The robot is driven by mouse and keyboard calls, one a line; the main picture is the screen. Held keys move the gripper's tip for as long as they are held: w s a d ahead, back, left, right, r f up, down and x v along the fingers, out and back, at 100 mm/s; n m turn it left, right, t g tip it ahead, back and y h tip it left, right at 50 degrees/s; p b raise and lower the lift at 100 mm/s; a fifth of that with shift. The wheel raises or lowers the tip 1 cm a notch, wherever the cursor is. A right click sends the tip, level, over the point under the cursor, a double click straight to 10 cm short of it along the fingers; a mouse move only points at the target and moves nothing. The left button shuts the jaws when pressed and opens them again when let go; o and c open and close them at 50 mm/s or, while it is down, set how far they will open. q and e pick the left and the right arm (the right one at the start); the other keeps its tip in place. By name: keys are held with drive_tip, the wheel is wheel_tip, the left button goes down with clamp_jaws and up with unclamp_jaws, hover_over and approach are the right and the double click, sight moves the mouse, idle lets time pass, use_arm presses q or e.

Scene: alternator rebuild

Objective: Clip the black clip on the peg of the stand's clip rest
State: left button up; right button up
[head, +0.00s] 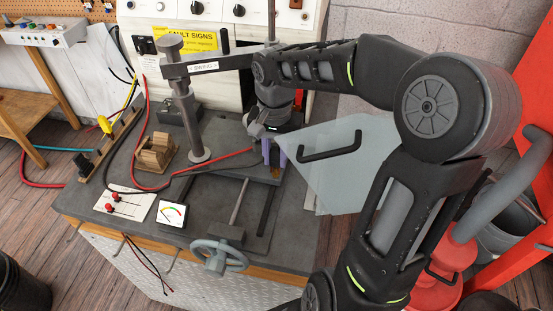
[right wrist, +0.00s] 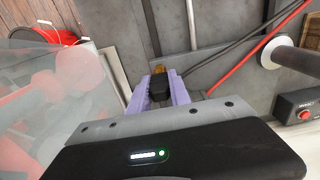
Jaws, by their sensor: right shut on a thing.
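My right gripper (head: 272,151), with purple fingers, is over the right part of the grey bench top, beside the clear guard. It also shows in the right wrist view (right wrist: 160,90), shut on the black clip (right wrist: 160,84). An orange-brown tip shows just beyond the clip's black body; I cannot tell whether it is the clip's jaws or something behind. In the head view the clip is mostly hidden by the fingers. I cannot clearly make out the clip rest or its peg, nor whether the clip touches it. My left gripper is not in view.
A clear guard (head: 325,170) with a black handle stands close right of the gripper. A grey post (head: 187,115) with a swing arm rises to its left. Red and black leads cross the bench top. A handwheel (head: 219,257), meter (head: 172,213) and wooden block (head: 155,153) are nearby.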

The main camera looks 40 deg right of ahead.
sight(275, 148)
drive_tip(key=shift+r+p, duration=1.45)
drive_tip(key=shift+r, duration=0.6)
